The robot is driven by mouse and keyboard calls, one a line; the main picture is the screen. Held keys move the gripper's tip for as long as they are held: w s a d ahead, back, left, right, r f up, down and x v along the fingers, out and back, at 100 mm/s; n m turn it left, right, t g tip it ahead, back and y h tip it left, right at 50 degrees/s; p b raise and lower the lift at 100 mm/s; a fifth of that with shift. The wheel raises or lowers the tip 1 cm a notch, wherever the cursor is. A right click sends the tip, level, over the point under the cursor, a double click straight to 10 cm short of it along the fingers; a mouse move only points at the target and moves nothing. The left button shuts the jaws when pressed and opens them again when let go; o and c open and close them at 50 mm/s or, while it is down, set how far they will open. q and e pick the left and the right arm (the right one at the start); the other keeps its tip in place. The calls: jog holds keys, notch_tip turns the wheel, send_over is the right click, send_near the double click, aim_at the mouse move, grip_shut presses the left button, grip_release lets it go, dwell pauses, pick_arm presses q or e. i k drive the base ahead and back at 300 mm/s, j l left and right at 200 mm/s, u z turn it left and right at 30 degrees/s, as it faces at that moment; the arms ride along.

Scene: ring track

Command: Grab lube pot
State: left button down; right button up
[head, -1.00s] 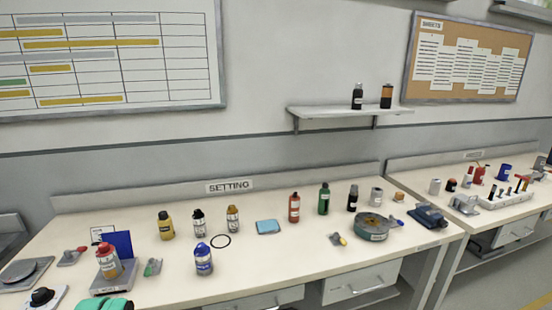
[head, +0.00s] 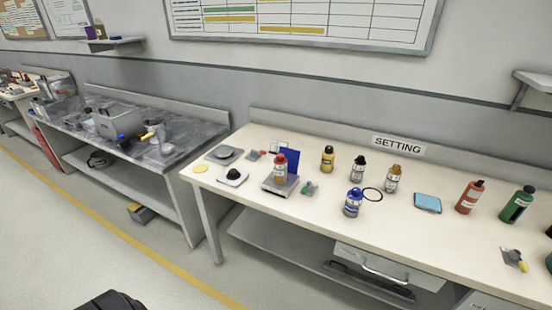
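No container in the head view can be told for sure as the lube pot, since the labels are too small to read. Several small containers stand upright on the SETTING bench (head: 230,179): a red-capped bottle (head: 280,168) on a small scale, a yellow bottle (head: 327,160), a grey black-capped one (head: 358,169), an amber one (head: 393,179), a blue-and-silver one (head: 353,203), a red one (head: 470,197) and a green one (head: 517,205). Neither of my grippers is in view.
A dark-topped bench (head: 180,130) with clutter stands at left, beyond a gap. A drawer (head: 388,272) sits under the SETTING bench. The floor (head: 80,235) at front left is mostly clear.

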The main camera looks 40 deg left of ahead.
aim_at(279, 171)
jog(key=u, duration=1.05)
